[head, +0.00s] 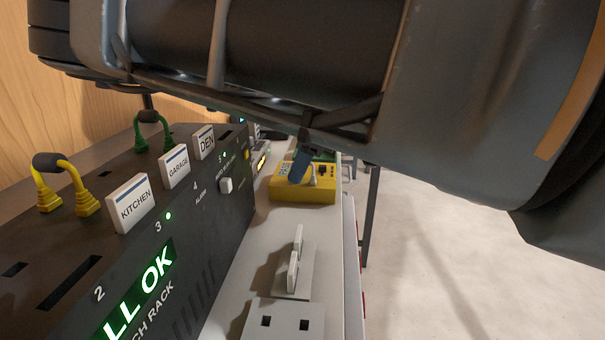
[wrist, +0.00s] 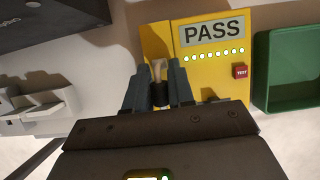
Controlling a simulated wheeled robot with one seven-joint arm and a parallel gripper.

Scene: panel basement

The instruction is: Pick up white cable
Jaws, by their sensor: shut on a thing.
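My gripper (wrist: 159,88) is shut on a small looped piece with a black middle and a pale end, which appears to be the white cable (wrist: 158,67). The pale end shows between the fingertips, at the left part of the yellow tester (wrist: 205,72). I cannot tell whether it is plugged in or only touching. The tester's display reads PASS and a row of its lights is lit. In the head view the tester (head: 318,193) stands beyond the rack, with my blue-grey gripper (head: 302,160) over it. My arm hides much of the view above.
The black patch rack (head: 190,235) stands at left, with a yellow cable (head: 65,185), a green cable (head: 153,130) and KITCHEN, GARAGE and DEN labels. A green tray (wrist: 262,100) lies right of the tester. White upright pieces (head: 295,260) stand on the bench in front.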

